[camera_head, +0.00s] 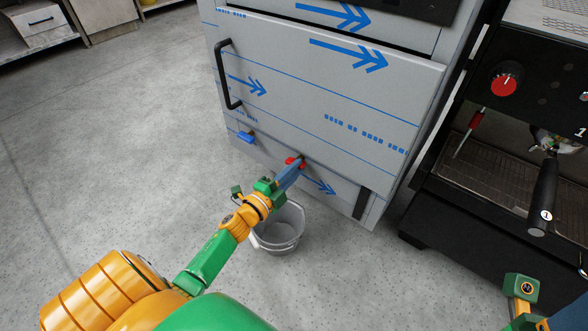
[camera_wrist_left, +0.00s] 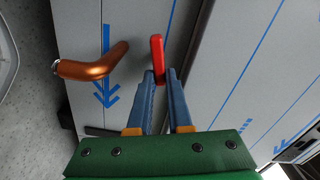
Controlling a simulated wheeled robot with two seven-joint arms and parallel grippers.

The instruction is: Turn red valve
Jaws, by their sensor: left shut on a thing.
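The red valve (camera_head: 291,160) is on the low front of the grey cabinet, above the bucket. My left gripper (camera_head: 297,166) reaches it with its blue fingers and covers part of it. In the left wrist view the valve's red lever (camera_wrist_left: 157,55) stands upright, its lower end between the tips of my left gripper (camera_wrist_left: 160,77), which is shut on it. Only part of my right arm's end shows at the lower right of the head view, and its jaw opening cannot be made out.
A blue valve (camera_head: 246,137) sits left of the red one. A grey bucket (camera_head: 288,244) stands on the floor below my left gripper. A copper-coloured spout (camera_wrist_left: 95,62) shows left of the lever. A black coffee machine (camera_head: 470,215) stands at the right. The floor at left is clear.

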